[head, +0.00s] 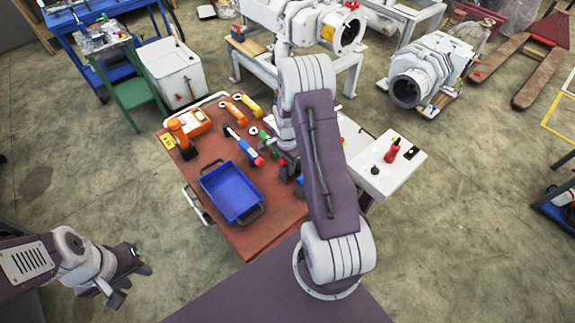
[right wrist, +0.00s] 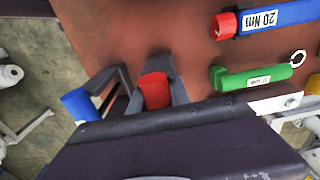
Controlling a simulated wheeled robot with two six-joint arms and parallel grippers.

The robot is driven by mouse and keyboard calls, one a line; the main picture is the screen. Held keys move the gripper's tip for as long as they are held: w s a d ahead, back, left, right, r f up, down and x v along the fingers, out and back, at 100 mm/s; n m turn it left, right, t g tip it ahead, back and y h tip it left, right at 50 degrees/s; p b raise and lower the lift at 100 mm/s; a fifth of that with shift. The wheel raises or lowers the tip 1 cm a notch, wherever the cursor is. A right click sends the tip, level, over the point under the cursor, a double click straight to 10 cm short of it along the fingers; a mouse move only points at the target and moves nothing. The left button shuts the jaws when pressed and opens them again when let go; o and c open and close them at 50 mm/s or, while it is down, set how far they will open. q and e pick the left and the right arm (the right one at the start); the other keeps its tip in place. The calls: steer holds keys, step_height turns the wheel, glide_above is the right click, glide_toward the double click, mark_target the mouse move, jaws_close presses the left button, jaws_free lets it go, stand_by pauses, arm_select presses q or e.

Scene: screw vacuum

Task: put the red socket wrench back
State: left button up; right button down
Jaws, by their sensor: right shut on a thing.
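My right gripper (right wrist: 143,88) is shut on a red tool handle, the red socket wrench (right wrist: 155,90), seen end-on between the fingers in the right wrist view. Its far end is hidden. In the head view my right arm hides most of this gripper and the wrench, over the right side of the brown table top (head: 272,212). A white board (head: 382,182) stands at the table's right, with an upright red-topped tool (head: 392,151) and a black knob on it. My left gripper (head: 128,283) is empty and open, left of the table, above the floor.
A blue tray (head: 232,192) sits at the table's front. A blue wrench with a red end (head: 243,147) and a green-handled tool (right wrist: 252,77) lie near my right gripper. Another blue handle (right wrist: 79,105) is beside it. An orange drill (head: 181,138) stands at the back left.

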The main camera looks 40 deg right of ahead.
steer(key=shift+f, duration=0.2)
steer(key=c, duration=1.2)
jaws_free()
steer(key=shift+r, duration=0.65)
step_height(320, 180, up, 12)
steer(key=shift+f+b, duration=0.25)
steer(key=shift+b, duration=0.2)
steer(key=s+a+n+t, duration=0.1)
steer(key=s+a+n, duration=1.1)
steer(key=a+n, duration=0.3)
steer(key=shift+s+a+n, duration=0.2)
steer(key=shift+a+n, duration=0.05)
steer(key=shift+n, duration=0.65)
